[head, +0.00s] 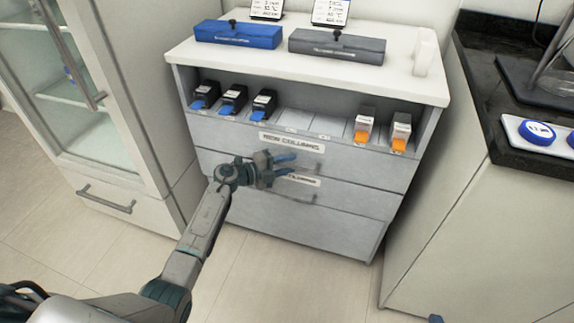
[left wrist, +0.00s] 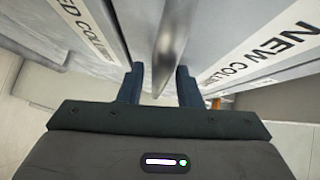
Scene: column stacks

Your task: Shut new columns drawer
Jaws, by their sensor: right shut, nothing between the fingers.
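The new columns drawer (head: 350,160) is the top drawer of the grey cabinet, with a "NEW COLUMNS" label (head: 291,142). Its front looks close to the cabinet face; I cannot tell whether a small gap is left. My left gripper (head: 288,164) is in front of it, fingers apart, and hides part of the front. In the left wrist view a metal handle bar (left wrist: 170,45) runs between the open fingers (left wrist: 160,85), with no clear grip on it. The "NEW COLUMNS" label lies to its right there. Only a blue tip of my right gripper (head: 436,319) shows at the bottom edge.
A second drawer (head: 350,198) with its own label and handle sits below. Column boxes with blue (head: 232,98) and orange (head: 364,124) ends stand on the open shelf above. Blue (head: 238,34) and grey (head: 337,46) cases lie on top. Floor in front is clear.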

